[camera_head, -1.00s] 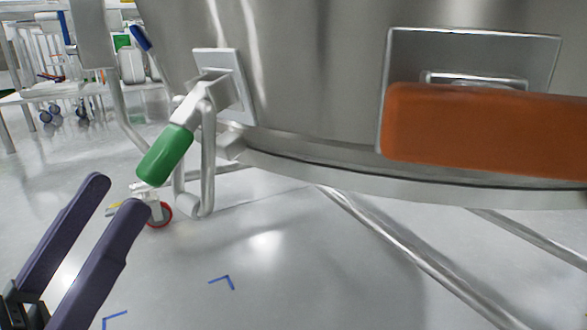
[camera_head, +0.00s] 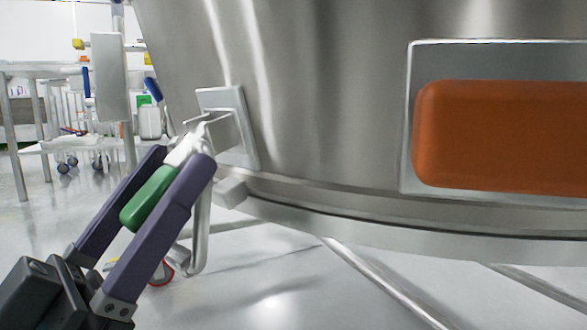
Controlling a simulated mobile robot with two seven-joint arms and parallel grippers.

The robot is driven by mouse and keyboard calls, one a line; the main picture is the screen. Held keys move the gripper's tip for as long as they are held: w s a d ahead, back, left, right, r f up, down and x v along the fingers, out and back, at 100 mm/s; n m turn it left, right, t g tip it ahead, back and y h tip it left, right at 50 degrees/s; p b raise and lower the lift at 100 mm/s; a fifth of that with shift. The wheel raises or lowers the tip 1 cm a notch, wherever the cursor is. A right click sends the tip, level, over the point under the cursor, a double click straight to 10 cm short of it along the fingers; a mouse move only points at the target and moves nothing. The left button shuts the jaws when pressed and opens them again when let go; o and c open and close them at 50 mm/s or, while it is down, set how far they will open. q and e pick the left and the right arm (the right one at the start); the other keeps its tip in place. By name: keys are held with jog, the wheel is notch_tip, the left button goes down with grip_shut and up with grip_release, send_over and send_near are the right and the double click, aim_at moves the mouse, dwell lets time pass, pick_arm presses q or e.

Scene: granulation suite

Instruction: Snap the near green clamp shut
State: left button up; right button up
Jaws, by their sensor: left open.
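The green clamp handle (camera_head: 149,198) slants down and left from its metal bracket (camera_head: 226,128) on the side of the steel vessel (camera_head: 300,90). My left gripper (camera_head: 180,161) is open, with its two dark purple fingers on either side of the green handle. The near finger covers part of the handle's right side and the metal link behind it. Whether the fingers touch the handle cannot be told. The clamp's metal loop (camera_head: 203,235) hangs below the bracket, partly hidden by the near finger. My right gripper is not in view.
A large orange block (camera_head: 505,137) in front of a metal plate (camera_head: 480,60) juts from the vessel at right. Metal legs (camera_head: 385,285) slope across the floor below. White tables and a trolley stand at back left. Open floor (camera_head: 270,290) lies beneath the vessel.

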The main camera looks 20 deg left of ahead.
pick_arm(q)
jog(key=shift+x, duration=1.1)
jog(key=shift+s+f, duration=0.1)
jog(key=shift+c, duration=0.5)
grip_shut()
